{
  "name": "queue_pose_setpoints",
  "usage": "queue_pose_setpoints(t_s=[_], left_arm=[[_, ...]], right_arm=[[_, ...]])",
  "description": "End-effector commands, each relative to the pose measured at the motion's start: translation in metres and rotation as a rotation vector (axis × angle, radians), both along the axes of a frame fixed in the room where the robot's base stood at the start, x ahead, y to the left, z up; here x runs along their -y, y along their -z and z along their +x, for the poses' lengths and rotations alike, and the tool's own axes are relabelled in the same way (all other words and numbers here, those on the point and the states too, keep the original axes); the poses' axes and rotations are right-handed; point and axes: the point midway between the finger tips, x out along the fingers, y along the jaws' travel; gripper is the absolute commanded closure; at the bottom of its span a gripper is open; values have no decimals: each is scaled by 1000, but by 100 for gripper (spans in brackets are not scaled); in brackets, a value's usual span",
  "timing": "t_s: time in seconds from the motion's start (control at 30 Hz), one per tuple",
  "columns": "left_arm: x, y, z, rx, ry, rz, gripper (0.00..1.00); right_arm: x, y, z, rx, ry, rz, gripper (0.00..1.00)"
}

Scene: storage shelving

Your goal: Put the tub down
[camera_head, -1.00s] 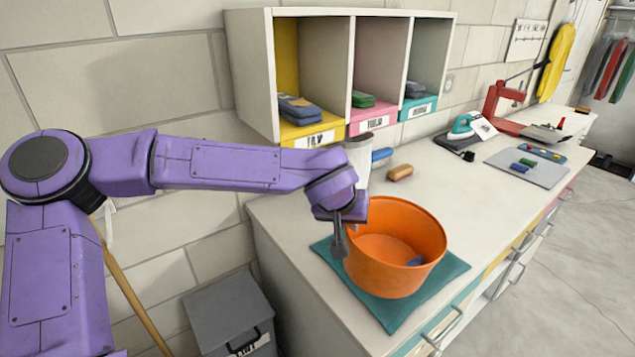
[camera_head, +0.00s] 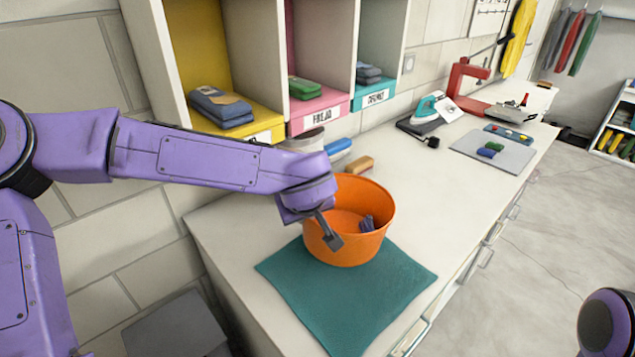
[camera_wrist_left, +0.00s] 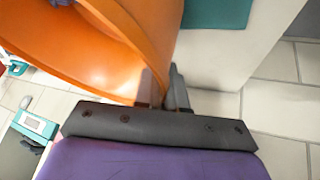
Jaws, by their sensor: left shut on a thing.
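The orange tub (camera_head: 352,250) is at the back part of the teal mat (camera_head: 345,305) on the white counter. It looks about upright, with a small dark blue thing (camera_head: 367,223) inside. My left gripper (camera_head: 329,233) is shut on the tub's near-left rim, one finger showing outside the wall. The wrist view shows the orange wall (camera_wrist_left: 110,60) at the fingers, with teal mat (camera_wrist_left: 217,12) beyond. Whether the tub's bottom touches the mat or hangs just above it, I cannot tell. My right gripper is out of view.
Behind the tub are a brown-topped brush (camera_head: 358,165), a blue item (camera_head: 338,147) and an open cubby shelf (camera_head: 290,60) holding folded cloths. A teal iron (camera_head: 428,107) and a grey board (camera_head: 493,150) lie farther right. The mat's front part is clear.

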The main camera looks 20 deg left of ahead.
Motion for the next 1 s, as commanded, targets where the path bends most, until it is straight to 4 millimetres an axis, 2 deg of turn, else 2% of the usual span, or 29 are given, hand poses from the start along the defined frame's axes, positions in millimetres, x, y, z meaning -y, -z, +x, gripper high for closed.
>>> queue_pose_setpoints(t_s=[0.3, 0.53, 0.7, 0.87, 1.0], left_arm=[[-7, 27, -41, 30, -760, -13, 100], [-10, 32, -73, 57, -1291, -19, 100], [-10, 32, -85, 68, -1474, -19, 100], [-12, 31, -85, 70, -1500, -18, 100], [-27, 29, -77, 69, -1501, -18, 100]], right_arm=[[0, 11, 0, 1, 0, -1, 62], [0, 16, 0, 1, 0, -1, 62], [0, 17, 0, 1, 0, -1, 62], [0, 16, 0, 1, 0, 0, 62], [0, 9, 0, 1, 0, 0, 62]])
